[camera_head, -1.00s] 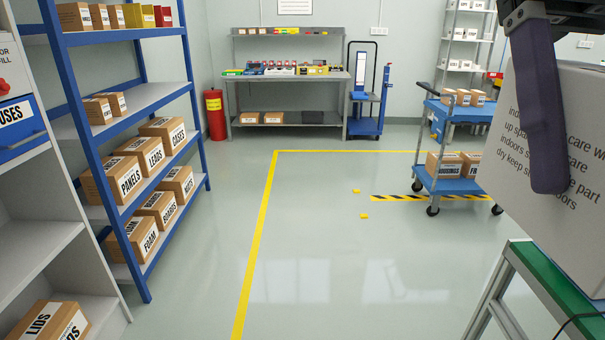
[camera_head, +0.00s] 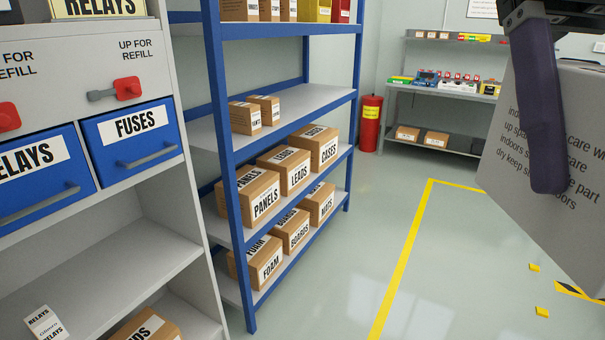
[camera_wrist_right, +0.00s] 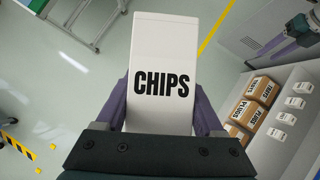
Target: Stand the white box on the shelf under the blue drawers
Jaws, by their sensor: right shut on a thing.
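The white box (camera_wrist_right: 165,45), lettered CHIPS, is between the two purple fingers of my right gripper (camera_wrist_right: 162,100) in the right wrist view. In the head view the box (camera_head: 520,165) is tilted at the right edge, its printed side partly behind a purple finger. It is held in the air. The blue drawers (camera_head: 133,138), labelled RELAYS and FUSES, are at the left. The grey shelf (camera_head: 120,265) under them is mostly bare. A purple-fingered part, apparently my left gripper (camera_wrist_right: 290,38), shows at the top right of the wrist view; its opening is unclear.
A small white RELAYS box (camera_head: 45,323) is on the shelf's near left part. A cardboard box (camera_head: 148,326) is on the level below. A blue-framed rack (camera_head: 218,130) with several cartons stands right of the drawer unit. The floor (camera_head: 340,280) before the rack is clear.

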